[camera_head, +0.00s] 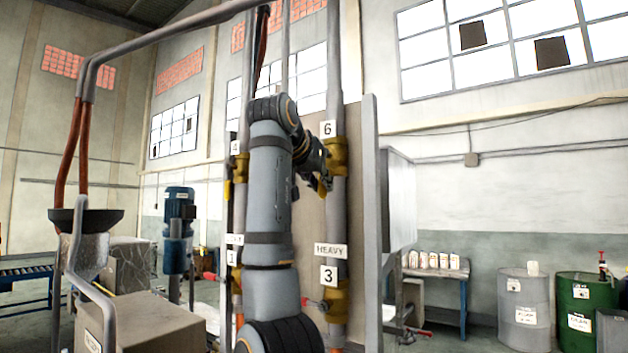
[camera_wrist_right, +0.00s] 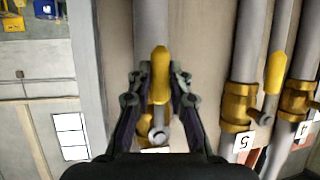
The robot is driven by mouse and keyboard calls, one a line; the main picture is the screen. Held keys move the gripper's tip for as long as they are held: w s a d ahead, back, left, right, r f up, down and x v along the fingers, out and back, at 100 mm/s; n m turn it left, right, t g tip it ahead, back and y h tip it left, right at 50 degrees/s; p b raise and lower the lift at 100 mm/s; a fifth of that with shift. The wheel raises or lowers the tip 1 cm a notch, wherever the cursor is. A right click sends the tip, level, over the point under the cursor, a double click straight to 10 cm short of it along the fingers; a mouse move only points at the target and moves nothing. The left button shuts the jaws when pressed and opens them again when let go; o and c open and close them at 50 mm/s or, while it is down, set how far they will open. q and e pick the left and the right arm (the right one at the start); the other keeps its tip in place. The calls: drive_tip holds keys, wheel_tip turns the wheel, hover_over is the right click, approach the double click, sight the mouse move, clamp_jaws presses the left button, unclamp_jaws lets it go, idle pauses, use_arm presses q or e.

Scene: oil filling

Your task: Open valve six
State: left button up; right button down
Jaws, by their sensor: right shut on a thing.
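Valve six is a yellow valve body (camera_head: 338,156) on a grey vertical pipe, with a white "6" label (camera_head: 328,129) above it. My right gripper (camera_head: 322,182) is at this valve in the head view, partly hidden by its own arm. In the right wrist view the valve's yellow lever (camera_wrist_right: 160,75) lies between the two fingers of my right gripper (camera_wrist_right: 157,84), which are closed around it. The lever runs roughly in line with the pipe, from a grey pivot (camera_wrist_right: 158,134). My left gripper is not in view.
Below on the same pipe is a valve labelled "3" (camera_head: 328,276), under a "HEAVY" sign (camera_head: 331,250). Valves labelled "5" (camera_wrist_right: 243,142) and "4" (camera_wrist_right: 303,131) stand beside valve six. A grey panel edge (camera_head: 371,220) rises just right of the pipe.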

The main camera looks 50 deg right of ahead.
drive_tip(key=shift+r, duration=0.1)
idle(0.5)
drive_tip(key=c, duration=1.2)
unclamp_jaws()
drive_tip(key=shift+s+a, duration=0.1)
drive_tip(key=shift+s, duration=0.05)
drive_tip(key=v, duration=1.2)
